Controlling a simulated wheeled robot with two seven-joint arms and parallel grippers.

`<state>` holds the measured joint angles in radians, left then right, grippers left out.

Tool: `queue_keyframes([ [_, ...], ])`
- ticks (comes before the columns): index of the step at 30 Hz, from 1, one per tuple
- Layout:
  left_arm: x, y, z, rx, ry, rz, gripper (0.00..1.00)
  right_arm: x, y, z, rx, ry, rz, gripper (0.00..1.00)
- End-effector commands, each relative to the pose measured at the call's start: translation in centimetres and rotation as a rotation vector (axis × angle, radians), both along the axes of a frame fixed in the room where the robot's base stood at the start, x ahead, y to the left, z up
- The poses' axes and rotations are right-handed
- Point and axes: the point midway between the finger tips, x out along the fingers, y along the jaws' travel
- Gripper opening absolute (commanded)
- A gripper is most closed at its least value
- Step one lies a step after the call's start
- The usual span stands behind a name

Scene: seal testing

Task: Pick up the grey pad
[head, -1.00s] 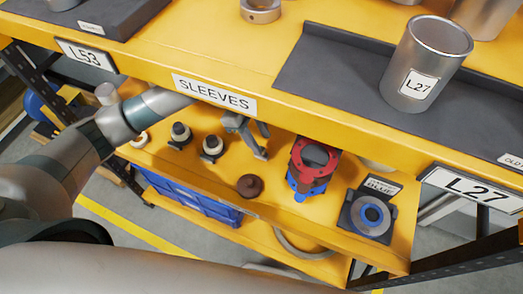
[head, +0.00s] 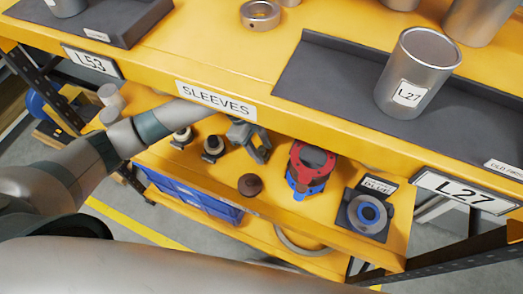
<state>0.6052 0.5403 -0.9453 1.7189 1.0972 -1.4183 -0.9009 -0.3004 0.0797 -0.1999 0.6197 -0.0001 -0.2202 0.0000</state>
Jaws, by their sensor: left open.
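My left gripper (head: 258,150) is under the top shelf's front edge, above the yellow lower shelf (head: 210,178). It is open, with nothing seen between its grey fingers; the shelf edge hides part of its wrist. My right gripper is not in view.
A brown knob-like part (head: 250,185) and a red and blue flanged part (head: 308,168) stand near the gripper. Small dark and cream parts (head: 213,148) stand to its left. The top shelf's edge (head: 330,125) overhangs, and a metal cup (head: 415,75) stands above.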

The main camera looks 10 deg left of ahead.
Motion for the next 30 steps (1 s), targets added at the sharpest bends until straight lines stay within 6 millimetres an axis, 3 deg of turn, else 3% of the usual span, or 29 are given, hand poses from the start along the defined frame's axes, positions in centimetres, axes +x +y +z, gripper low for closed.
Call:
queue_keyframes([
  [10,0.0,0.0,0.0,0.000,0.000,0.000,0.38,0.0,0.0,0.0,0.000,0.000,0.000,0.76],
  [15,0.0,0.0,0.0,0.000,0.000,0.000,0.00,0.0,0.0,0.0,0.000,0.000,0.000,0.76],
  [30,0.1,0.0,1.1,-0.002,-0.002,-0.001,0.00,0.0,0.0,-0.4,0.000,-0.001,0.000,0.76],
])
